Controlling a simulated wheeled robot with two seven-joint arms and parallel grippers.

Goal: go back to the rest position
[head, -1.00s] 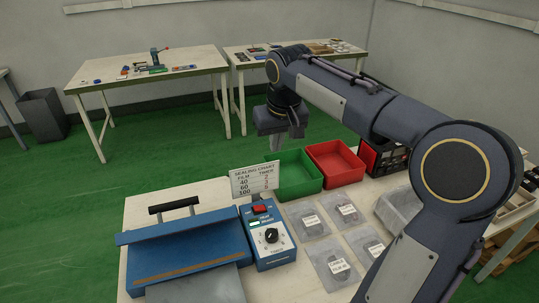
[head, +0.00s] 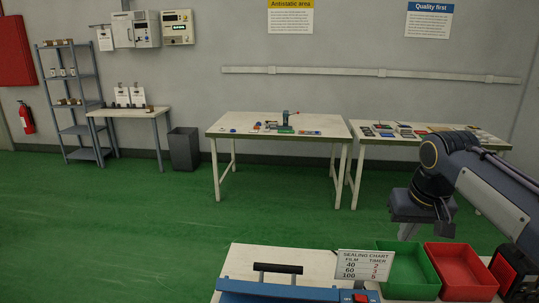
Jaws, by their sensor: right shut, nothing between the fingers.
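My right gripper (head: 424,228) hangs at the end of my right arm, which comes in from the right edge in the head view. It points down above the back of the near table, just behind the green bin (head: 408,270) and the red bin (head: 462,272). It is shut and empty. Both bins look empty inside. My left gripper is not in view.
On the near table, a blue sealing machine (head: 275,290) stands beside a sealing chart (head: 364,265). Farther back are two work tables (head: 228,127) with small parts, a dark waste bin (head: 184,149) and a shelf rack (head: 72,100). Green floor (head: 120,220) is free on the left.

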